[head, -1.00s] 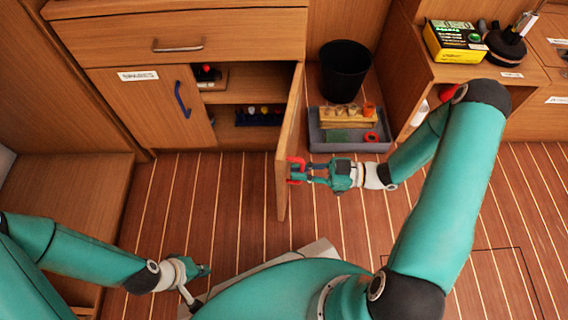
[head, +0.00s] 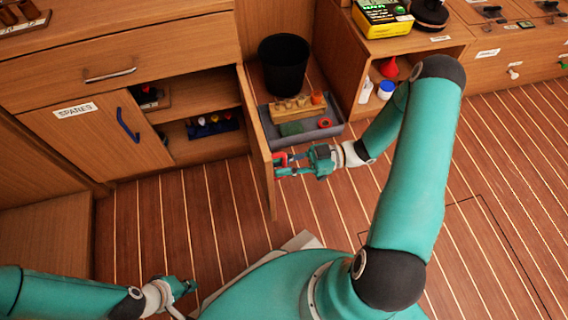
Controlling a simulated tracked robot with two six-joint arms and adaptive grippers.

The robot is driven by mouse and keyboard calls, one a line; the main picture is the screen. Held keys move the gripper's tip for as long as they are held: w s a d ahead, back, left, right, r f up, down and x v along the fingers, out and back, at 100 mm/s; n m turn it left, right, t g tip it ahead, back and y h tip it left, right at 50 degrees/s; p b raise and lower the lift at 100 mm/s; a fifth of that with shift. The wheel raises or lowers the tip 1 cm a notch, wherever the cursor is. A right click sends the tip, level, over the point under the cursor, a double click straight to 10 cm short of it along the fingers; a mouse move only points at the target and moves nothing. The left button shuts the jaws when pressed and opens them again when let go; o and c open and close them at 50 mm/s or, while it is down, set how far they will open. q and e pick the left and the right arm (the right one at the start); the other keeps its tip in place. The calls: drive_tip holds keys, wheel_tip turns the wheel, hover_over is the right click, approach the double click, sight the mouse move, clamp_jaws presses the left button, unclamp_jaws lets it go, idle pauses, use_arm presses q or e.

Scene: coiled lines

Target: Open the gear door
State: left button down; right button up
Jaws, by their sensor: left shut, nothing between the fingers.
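The open cabinet door (head: 262,150) stands out from the cabinet front, seen nearly edge-on, with a red handle (head: 280,159) on its right face. The label of this door is not visible. My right gripper (head: 288,167) is at the red handle, its fingers overlapping it from the right. Whether they are closed on it cannot be made out. My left gripper (head: 188,287) is low at the bottom of the view, shut and empty, well away from the door.
The opened compartment (head: 205,95) has shelves with small items. A black bin (head: 284,64) and a grey tray (head: 334,130) stand right of the door. The plank floor (head: 190,220) in front is clear.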

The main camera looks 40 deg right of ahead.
idle(0.3)
drive_tip(key=shift+d, duration=0.3)
drive_tip(key=v, duration=1.1)
drive_tip(key=shift+s+d, duration=0.15)
drive_tip(key=shift+s, duration=0.05)
